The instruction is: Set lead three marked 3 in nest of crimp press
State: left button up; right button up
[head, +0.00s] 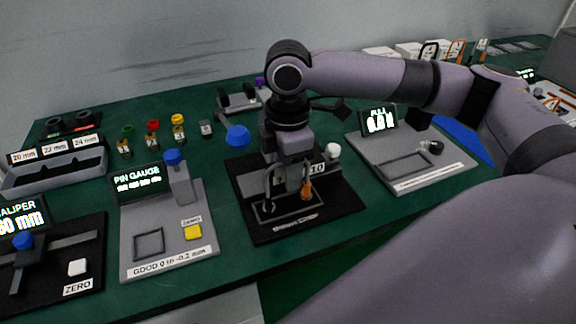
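The crimp press (338,209), with a black base and a front label too small to read for certain, stands at the middle of the green bench. My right gripper (289,186) points down over it and hides much of its middle, including most of the nest area. A small orange piece (307,190) shows beside the fingers; I cannot tell whether it is part of a lead or of the press. Whether the fingers hold anything is unclear. I cannot make out a mark 3 on any lead. My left gripper is not in view.
The pin gauge (205,232) stands left of the press, the caliper station (92,255) farther left. The pull tester (455,165) stands right. Small pieces with green (128,130), red (153,125) and yellow (177,119) tops stand behind. A grey rack (60,172) is at left.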

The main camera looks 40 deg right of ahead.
dwell(0.3)
notch_tip(320, 180, up, 12)
jog(key=shift+r+p, duration=0.15)
jog(key=shift+p, duration=0.25)
dwell(0.5)
